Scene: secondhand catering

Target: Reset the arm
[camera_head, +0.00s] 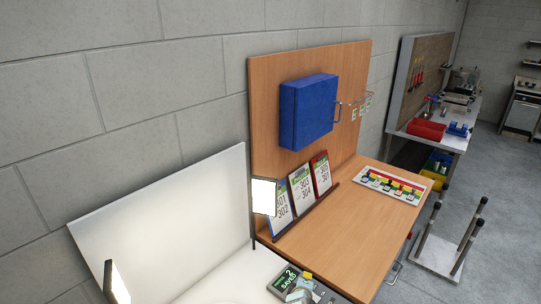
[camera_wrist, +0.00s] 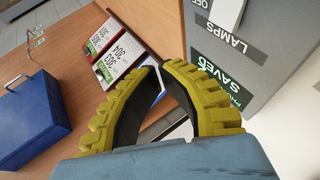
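My gripper (camera_wrist: 160,66) fills the middle of the wrist view, with two ridged yellow fingers, black inner pads and a blue-grey body below. The fingertips come together, and I see nothing held between them. A pale gap shows between the pads lower down. Beyond the fingers lie the number cards (camera_wrist: 107,52) at the upper left and a grey panel (camera_wrist: 262,55) with "LAMPS" and "SAVED" labels at the right. In the head view, the "SAVED" display (camera_head: 286,280) is at the bottom edge, beside a small part-yellow item that I cannot clearly identify.
A blue box (camera_head: 306,112) is on the upright wooden board (camera_head: 265,75). Number cards (camera_head: 301,188) stand in a rack on the wooden table (camera_head: 345,235). A lit panel (camera_head: 264,196) stands left of the cards.

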